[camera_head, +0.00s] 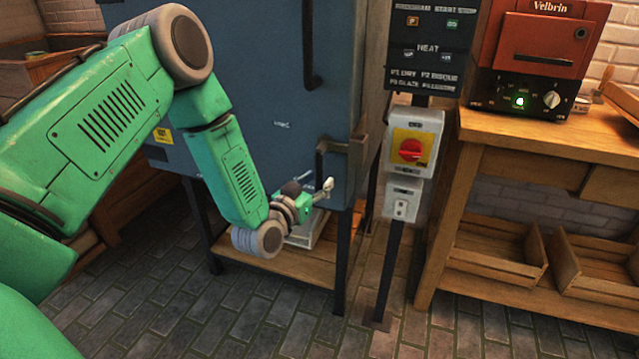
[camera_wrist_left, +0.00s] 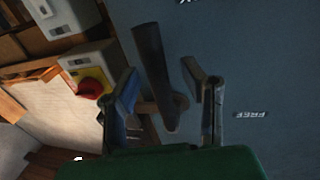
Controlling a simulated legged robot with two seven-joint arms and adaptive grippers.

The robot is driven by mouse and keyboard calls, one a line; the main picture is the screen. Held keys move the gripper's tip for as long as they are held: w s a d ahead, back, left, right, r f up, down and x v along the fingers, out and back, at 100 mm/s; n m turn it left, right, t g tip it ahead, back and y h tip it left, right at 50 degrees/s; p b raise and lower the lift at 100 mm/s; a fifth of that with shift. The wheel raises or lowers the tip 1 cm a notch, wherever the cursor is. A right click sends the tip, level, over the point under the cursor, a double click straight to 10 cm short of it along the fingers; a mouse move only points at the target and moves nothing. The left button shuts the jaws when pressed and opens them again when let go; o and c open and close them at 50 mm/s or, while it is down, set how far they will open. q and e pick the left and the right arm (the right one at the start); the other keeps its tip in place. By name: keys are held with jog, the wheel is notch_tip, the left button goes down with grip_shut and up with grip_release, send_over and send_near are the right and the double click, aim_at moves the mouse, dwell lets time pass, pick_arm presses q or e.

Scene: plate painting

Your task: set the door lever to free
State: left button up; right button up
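The dark door lever (camera_head: 320,161) is on the front of the blue-grey door near its right edge, its bar pointing down beside a brown catch (camera_head: 355,148). In the left wrist view the lever (camera_wrist_left: 154,68) shows between my two spread fingers, with a gap on each side. My left gripper (camera_head: 324,189) is at the lower end of the lever in the head view; the fingers (camera_wrist_left: 165,100) are open and hold nothing. A small upside-down "FREE" label (camera_wrist_left: 251,114) is on the door right of the fingers. My right gripper is not in view.
A grey switch box with a red knob (camera_head: 411,150) stands on a post right of the door. A long vertical handle (camera_head: 311,45) is higher on the door. A wooden bench (camera_head: 560,135) with a small red kiln (camera_head: 540,50) is at the right.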

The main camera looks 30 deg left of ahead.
pick_arm(q)
jog(key=shift+w, duration=0.45)
jog(key=shift+c, duration=0.5)
grip_shut()
